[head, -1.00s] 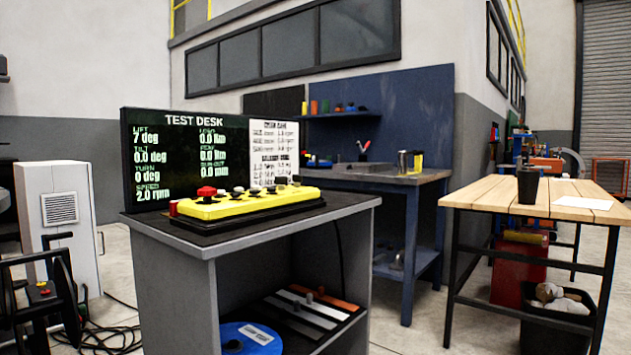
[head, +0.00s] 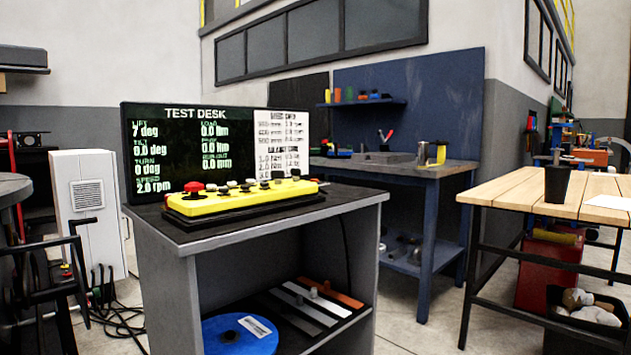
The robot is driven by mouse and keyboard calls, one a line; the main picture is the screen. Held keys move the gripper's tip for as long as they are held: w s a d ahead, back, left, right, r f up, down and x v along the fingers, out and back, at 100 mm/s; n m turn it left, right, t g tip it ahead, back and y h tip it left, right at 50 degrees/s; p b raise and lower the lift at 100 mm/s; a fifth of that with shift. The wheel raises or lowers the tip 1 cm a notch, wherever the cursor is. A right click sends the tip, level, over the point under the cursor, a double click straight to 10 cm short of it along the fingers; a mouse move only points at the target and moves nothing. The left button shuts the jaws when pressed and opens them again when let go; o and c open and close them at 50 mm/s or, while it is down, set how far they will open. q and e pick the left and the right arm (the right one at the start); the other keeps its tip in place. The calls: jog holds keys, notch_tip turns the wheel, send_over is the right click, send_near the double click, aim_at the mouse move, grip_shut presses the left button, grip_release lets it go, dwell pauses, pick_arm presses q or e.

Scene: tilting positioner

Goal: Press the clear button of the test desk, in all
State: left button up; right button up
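The test desk (head: 262,232) is a grey cabinet with a dark top, standing left of centre in the head view. Its screen (head: 160,150) reads lift 7 deg, tilt 0.0 deg, turn 0 deg, speed 2.0 rpm. A yellow button panel (head: 243,199) lies on the top before the screen. It carries a large red button (head: 194,187) at its left end and several small dark and pale buttons along it. Their labels are too small to read, so I cannot tell which is the clear button. Neither of my grippers shows.
A blue disc (head: 240,336) and a rack of bars (head: 318,302) lie on the desk's lower shelf. A blue workbench (head: 430,190) stands behind, a wooden table (head: 520,191) with a black cup (head: 558,184) at right. A white cabinet (head: 88,215) and cables are at left.

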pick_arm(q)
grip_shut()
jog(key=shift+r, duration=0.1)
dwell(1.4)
